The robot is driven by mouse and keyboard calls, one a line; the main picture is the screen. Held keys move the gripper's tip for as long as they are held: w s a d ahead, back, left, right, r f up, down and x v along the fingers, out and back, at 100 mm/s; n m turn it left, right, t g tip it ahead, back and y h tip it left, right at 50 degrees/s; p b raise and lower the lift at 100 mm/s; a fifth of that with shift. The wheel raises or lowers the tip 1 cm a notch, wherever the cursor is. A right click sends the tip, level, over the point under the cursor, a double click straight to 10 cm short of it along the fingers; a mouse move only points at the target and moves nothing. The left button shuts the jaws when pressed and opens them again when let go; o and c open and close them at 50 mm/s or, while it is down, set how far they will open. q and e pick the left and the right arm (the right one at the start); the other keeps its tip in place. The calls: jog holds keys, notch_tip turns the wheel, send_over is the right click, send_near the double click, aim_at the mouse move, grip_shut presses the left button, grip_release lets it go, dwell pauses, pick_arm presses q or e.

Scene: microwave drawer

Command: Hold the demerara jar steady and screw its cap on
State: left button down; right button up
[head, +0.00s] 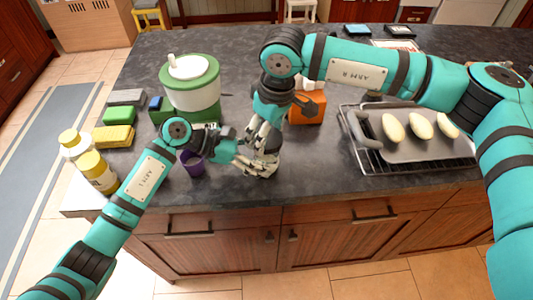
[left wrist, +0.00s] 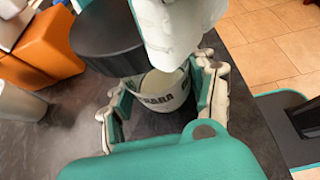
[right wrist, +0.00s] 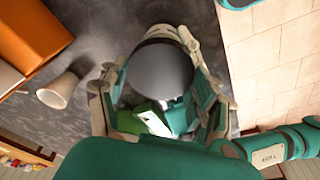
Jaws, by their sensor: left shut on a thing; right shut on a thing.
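The demerara jar (left wrist: 162,98), pale with dark lettering, stands upright on the counter near its front edge. My left gripper (left wrist: 165,105) is shut around the jar's side; it also shows in the head view (head: 246,160). The dark round cap (right wrist: 160,72) is between the fingers of my right gripper (right wrist: 158,85), which is shut on it above the jar. In the left wrist view the cap (left wrist: 108,40) sits higher than the jar's mouth and off to one side, with pale contents visible below. In the head view my fingers hide most of jar and cap.
A purple cup (head: 192,165) stands left of the jar. An orange box (head: 306,108) is behind it. A wire rack (head: 375,168) with a grey tray (head: 412,146) is at the right. A green-lidded canister (head: 192,92), sponges (head: 118,136) and bottles (head: 97,172) are at the left.

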jog(key=shift+s+a, duration=0.1)
jog(key=shift+c, duration=0.6)
jog(key=m, duration=0.6)
jog(key=shift+m+t+h, duration=0.3)
jog(key=shift+h, duration=0.1)
jog(key=m+h, duration=0.1)
jog(key=m, duration=0.6)
jog(key=o, duration=1.2)
jog(key=shift+c, duration=0.2)
jog(key=shift+r, duration=0.1)
jog(key=shift+r, duration=2.45)
